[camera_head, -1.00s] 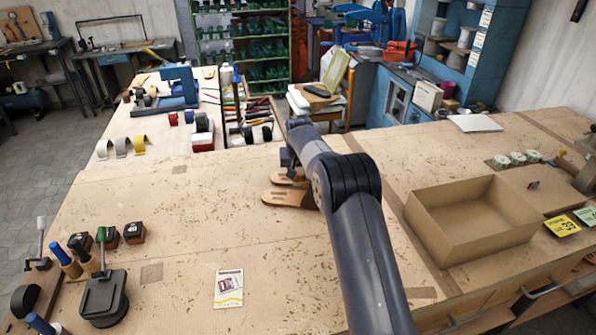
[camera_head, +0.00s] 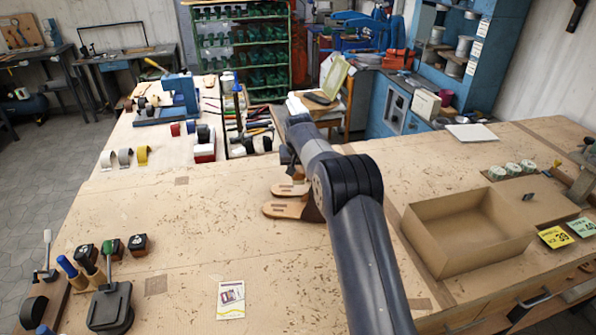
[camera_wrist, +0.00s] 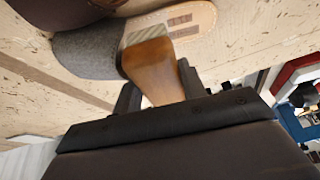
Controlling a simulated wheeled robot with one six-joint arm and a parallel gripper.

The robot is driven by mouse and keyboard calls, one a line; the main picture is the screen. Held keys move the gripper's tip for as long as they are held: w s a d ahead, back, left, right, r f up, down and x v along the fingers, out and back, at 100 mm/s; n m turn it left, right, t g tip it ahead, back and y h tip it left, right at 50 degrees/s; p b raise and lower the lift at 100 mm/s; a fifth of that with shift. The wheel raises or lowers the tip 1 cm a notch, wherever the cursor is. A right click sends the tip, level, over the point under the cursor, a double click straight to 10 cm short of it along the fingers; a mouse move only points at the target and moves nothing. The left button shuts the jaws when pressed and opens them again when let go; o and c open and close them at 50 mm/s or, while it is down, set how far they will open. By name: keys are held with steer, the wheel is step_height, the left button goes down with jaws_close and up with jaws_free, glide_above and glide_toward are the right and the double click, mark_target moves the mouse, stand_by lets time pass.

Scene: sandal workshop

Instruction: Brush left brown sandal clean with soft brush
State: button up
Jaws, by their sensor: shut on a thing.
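My gripper (camera_wrist: 158,88) is shut on a brown wooden brush (camera_wrist: 152,66) in the wrist view. The brush's bristles show as a pale striped patch beside a sandal with a grey upper (camera_wrist: 85,50) and a tan sole (camera_wrist: 190,18). Whether they touch I cannot tell. A dark brown shape, perhaps the other sandal's upper, cuts into the top left corner of the wrist view. In the head view two tan sandal soles lie on the bench, the nearer one (camera_head: 284,210) and the farther one (camera_head: 288,189).
An open cardboard box (camera_head: 425,232) stands on the bench to the right of my arm. A printed card (camera_head: 230,299) lies at the front. Stamps and tools (camera_head: 110,305) stand at the left. The bench between these and the sandals is clear.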

step_height(320, 180, up, 2)
steer(key=shift+r, duration=0.15)
steer(key=d+r+m, duration=0.2)
steer(key=d+r, duration=0.3)
steer(key=d, duration=0.3)
steer(key=shift+h, duration=0.4)
step_height(320, 180, down, 6)
steer(key=b, duration=0.3)
steer(key=shift+b, duration=0.35)
steer(key=shift+f, duration=0.7)
steer(key=shift+w+r+p, duration=0.1)
steer(key=shift+r+p, duration=0.1)
steer(key=shift+p, duration=0.1)
stand_by(0.4)
